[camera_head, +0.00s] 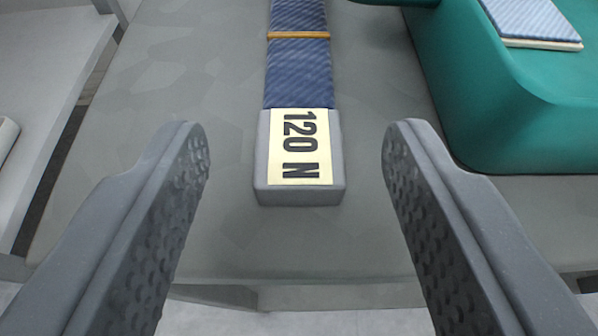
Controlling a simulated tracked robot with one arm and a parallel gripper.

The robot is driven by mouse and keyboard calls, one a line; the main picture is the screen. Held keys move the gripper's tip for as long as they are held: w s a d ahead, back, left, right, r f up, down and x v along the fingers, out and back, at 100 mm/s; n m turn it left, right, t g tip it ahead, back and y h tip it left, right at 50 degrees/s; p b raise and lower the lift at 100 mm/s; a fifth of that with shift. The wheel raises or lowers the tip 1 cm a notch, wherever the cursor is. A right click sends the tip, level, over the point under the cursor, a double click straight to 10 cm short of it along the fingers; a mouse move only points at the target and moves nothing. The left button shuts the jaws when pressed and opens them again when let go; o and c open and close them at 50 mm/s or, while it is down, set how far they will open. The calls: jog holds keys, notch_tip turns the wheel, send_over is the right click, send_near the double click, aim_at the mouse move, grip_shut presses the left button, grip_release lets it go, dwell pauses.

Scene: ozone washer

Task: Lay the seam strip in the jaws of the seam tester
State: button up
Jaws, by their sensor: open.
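The seam strip (296,78) is blue ribbed denim with an orange seam line (298,35) across it. Its near end is a grey block (298,195) with a pale label (300,147) reading "120 N". The strip lies on a grey surface and runs away to the top edge, where its far end is cut off. My gripper (297,140) is open, with one dark finger on each side of the grey block and a clear gap on both sides. A green body (480,110), possibly the seam tester, stands at the right; I cannot make out its jaws.
Another blue denim piece on a pale board (540,25) lies on top of the green body. The grey surface (180,60) is clear left of the strip. Its front edge is below the block. A pale shelf or panel (40,60) is at the far left.

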jog(key=p+v, duration=0.1)
jog(key=v, duration=0.8)
jog(key=shift+s, duration=0.1)
jog(key=shift+r, duration=0.1)
